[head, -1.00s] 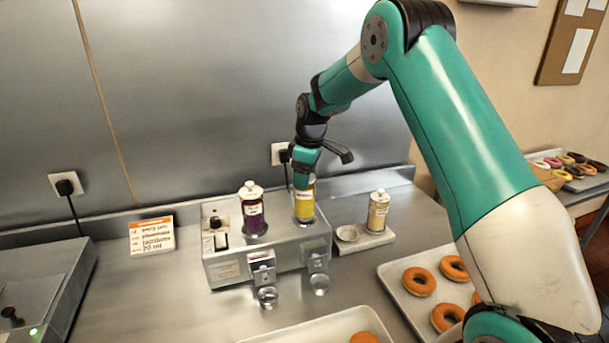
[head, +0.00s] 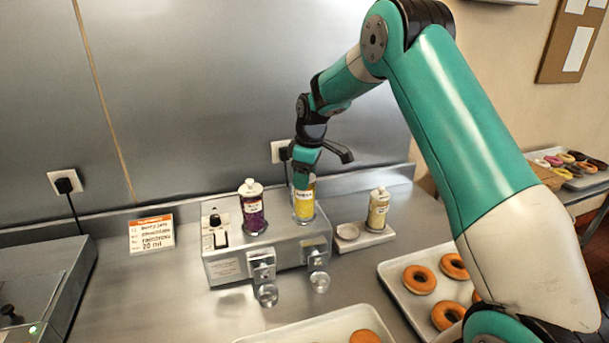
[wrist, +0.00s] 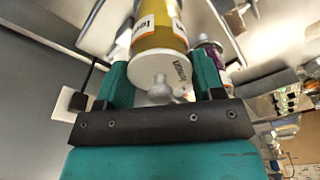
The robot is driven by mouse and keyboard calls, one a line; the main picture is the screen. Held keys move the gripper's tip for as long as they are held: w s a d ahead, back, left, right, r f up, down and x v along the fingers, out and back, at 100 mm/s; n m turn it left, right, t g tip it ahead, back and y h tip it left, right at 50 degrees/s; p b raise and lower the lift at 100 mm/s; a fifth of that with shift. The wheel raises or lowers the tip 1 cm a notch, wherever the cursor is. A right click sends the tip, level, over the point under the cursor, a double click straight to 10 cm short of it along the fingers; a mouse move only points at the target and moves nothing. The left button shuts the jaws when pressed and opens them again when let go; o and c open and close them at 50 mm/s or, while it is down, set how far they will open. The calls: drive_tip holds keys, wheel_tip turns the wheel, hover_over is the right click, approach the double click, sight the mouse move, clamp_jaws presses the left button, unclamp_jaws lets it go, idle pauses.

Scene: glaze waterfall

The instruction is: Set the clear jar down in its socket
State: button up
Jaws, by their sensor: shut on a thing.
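A clear jar with yellow contents and a white label (head: 304,203) stands upright over the right-hand socket of the steel dispenser (head: 226,268). Whether its base is fully seated is hard to tell. My gripper (head: 305,170) is shut on the jar's upper part from above, hiding its lid in the head view. In the wrist view the yellow jar (wrist: 160,40) lies between my two green fingers, its white lid and knob facing the camera. The socket is mostly hidden under the jar.
A purple jar (head: 252,208) stands in the left-hand socket, close beside my gripper. A pale yellow jar (head: 378,210) stands on a small tray (head: 365,240) at right. Glass cups (head: 267,295) sit below the spouts. Donut trays (head: 400,300) lie at front right.

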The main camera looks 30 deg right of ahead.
drive_tip(key=shift+f, duration=0.35)
drive_tip(key=o, duration=1.6)
wheel_tip(320, 180, up, 17)
drive_tip(key=s+d+b, duration=0.2)
drive_tip(key=b, duration=0.1)
drive_tip(key=s+a+f+y+b, duration=0.1)
drive_tip(key=s+a+f+b, duration=0.2)
drive_tip(key=s+a, duration=1)
drive_tip(key=s+a+f, duration=0.3)
drive_tip(key=s, duration=0.4)
drive_tip(key=s+a+f+m+y+b, duration=0.1)
drive_tip(key=s+a+f, duration=0.2)
drive_tip(key=s, duration=0.5)
drive_tip(key=s+a+f+m+g+y, duration=0.1)
drive_tip(key=s+a+f, duration=0.2)
drive_tip(key=s, duration=0.4)
drive_tip(key=shift+s+a+b, duration=0.2)
drive_tip(key=shift+s+b, duration=0.05)
drive_tip(key=shift+b, duration=0.15)
